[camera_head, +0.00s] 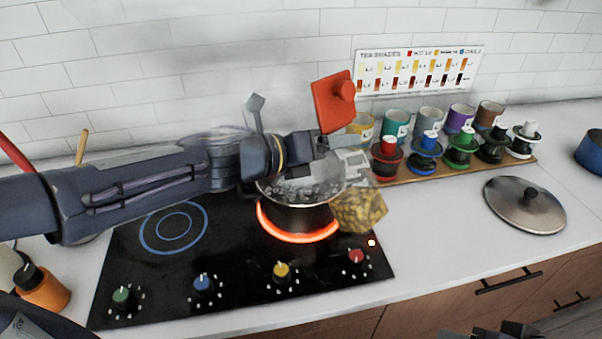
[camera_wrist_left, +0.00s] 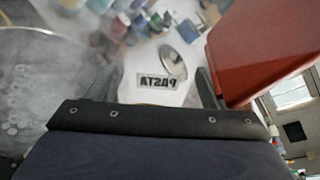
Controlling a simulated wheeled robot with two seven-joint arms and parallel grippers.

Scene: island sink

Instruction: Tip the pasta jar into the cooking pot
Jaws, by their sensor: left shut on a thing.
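The pasta jar (camera_head: 361,209) is clear, with yellow pasta in its lower part. It is tilted beside the right rim of the cooking pot (camera_head: 297,217). My left gripper (camera_head: 328,146) is shut on it above the pot; its reversed PASTA label (camera_wrist_left: 157,83) shows between the fingers in the left wrist view. A red lid-like piece with a round knob (camera_head: 334,101) stands above the gripper; how it joins the jar is unclear. The pot holds bubbling water and also shows in the left wrist view (camera_wrist_left: 45,31). Dark parts at the bottom edge seem to be my right gripper (camera_head: 497,331).
The pot stands on a glowing red burner (camera_head: 285,235) of the black cooktop (camera_head: 230,257). A rack (camera_head: 462,168) of several cups and coloured spools stands behind right. A metal lid (camera_head: 524,207) lies on the clear right counter. Steam hazes the pot area.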

